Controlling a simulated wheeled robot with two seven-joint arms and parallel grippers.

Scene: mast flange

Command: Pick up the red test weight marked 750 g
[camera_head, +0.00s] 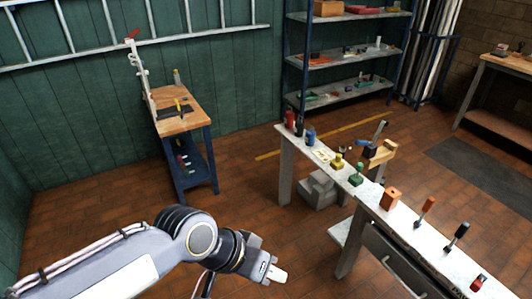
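Several small weight-like objects stand in a row on the long narrow white bench. A red one (290,119) stands at its far left end, beside a dark one and a blue one (310,137). Another small red object (478,283) lies at the near right end of the bench. I cannot read any marking, so I cannot tell which is the 750 g weight. My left gripper (272,272) is over the floor, left of the bench and apart from everything on it. Its fingers show too small to tell open from shut. My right gripper is not in view.
A wooden workbench (187,122) stands at the back left, a blue shelf rack (345,58) behind.

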